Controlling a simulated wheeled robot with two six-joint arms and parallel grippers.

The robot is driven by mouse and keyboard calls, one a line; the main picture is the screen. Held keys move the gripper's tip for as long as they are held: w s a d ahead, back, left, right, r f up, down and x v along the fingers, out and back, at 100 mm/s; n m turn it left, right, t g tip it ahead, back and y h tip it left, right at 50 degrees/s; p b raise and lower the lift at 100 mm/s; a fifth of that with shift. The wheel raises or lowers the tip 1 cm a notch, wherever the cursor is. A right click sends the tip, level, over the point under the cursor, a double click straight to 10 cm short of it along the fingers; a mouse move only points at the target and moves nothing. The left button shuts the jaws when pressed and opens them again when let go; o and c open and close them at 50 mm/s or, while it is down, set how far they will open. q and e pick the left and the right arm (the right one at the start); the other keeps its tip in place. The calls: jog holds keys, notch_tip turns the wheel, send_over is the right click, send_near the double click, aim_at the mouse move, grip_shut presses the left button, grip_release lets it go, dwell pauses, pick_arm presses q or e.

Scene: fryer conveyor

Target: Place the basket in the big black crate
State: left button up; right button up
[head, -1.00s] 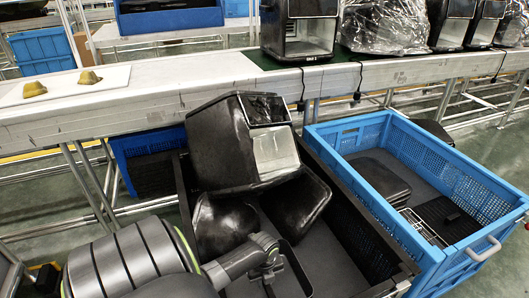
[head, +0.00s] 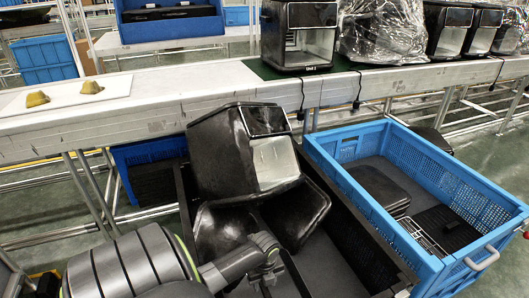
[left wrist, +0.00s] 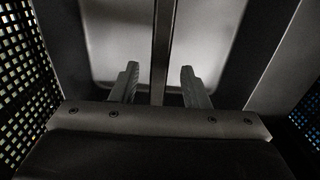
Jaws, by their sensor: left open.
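The big black crate (head: 362,245) stands in front of the conveyor. A black fryer body with a clear front window (head: 240,150) lies tilted in it. Black basket-like shells (head: 297,212) lie below the fryer; which one is the task's basket I cannot tell. My left gripper (head: 270,262) reaches into the crate at the near side. In the left wrist view its two fingers (left wrist: 161,82) are apart, with a dark upright bar (left wrist: 163,35) showing between them and a pale grey surface behind. I cannot tell whether the fingers touch the bar. My right gripper is not in view.
A blue crate (head: 440,165) with dark trays and a wire rack stands close at the right. The conveyor (head: 200,115) carries fryers (head: 300,35) and a white board with two yellowish pieces (head: 90,87). The black crate's right part has open floor.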

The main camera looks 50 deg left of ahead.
pick_arm(q)
notch_tip(320, 180, up, 8)
jog(key=p, duration=0.2)
jog(key=shift+f, duration=0.25)
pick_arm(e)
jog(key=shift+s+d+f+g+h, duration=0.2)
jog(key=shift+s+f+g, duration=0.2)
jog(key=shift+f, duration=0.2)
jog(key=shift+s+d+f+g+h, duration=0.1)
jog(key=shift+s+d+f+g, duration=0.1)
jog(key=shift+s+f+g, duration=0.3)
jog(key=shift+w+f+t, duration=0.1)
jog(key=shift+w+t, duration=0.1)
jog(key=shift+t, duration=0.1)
